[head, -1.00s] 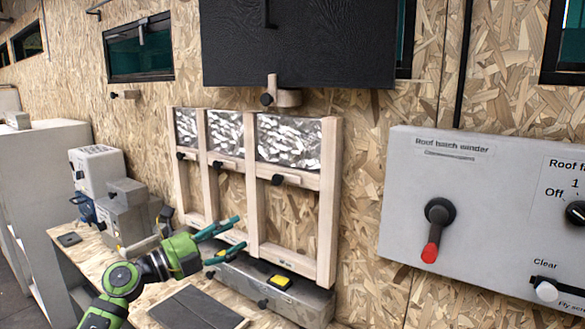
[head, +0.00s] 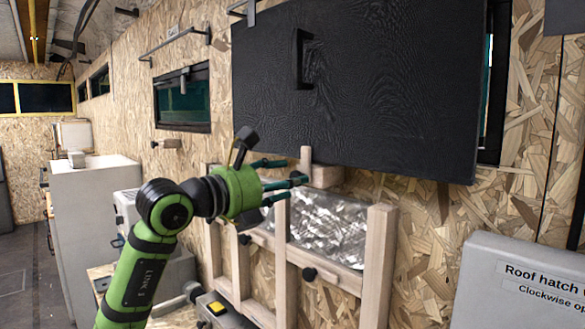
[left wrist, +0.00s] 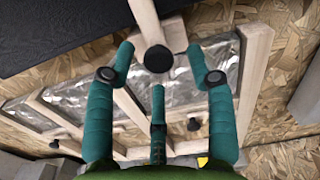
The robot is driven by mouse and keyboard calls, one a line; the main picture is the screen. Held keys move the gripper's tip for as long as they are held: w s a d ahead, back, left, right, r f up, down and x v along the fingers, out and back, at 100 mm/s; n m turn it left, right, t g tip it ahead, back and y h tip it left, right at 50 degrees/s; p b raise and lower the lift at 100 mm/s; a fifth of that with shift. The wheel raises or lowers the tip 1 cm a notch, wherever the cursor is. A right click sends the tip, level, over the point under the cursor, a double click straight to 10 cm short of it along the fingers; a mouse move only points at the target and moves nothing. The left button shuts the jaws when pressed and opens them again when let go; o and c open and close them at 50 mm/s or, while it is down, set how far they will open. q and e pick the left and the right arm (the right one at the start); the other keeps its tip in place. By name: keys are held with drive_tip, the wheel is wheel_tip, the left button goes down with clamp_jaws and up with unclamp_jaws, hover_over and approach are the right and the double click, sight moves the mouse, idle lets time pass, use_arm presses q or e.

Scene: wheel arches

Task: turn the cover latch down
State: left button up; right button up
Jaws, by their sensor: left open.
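The cover latch (head: 306,158) is a pale wooden bar standing upright over the lower edge of the black cover (head: 390,90). Its wooden block (head: 326,176) sits on the wall just below the cover. In the left wrist view the latch bar (left wrist: 146,20) comes down from the top to a round black knob (left wrist: 158,59). My left gripper (head: 290,172) is open, its teal fingers pointing at the latch. In the left wrist view its fingertips are spread on both sides of the knob, with a third finger below. I cannot tell whether they touch it. My right gripper is not in view.
A wooden frame (head: 378,265) with foil-backed panels and small black knobs stands just below the latch. A grey roof hatch winder box (head: 520,290) is at the lower right. A grey cabinet (head: 95,200) stands at the left.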

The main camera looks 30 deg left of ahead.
use_arm(q)
drive_tip(key=shift+x, duration=1.15)
drive_tip(key=shift+f, duration=0.1)
drive_tip(key=c, duration=1.1)
clamp_jaws()
drive_tip(key=m+b, duration=0.4)
drive_tip(key=m, duration=1.3)
drive_tip(key=shift+a+m+b, duration=0.1)
drive_tip(key=shift+m+b, duration=0.3)
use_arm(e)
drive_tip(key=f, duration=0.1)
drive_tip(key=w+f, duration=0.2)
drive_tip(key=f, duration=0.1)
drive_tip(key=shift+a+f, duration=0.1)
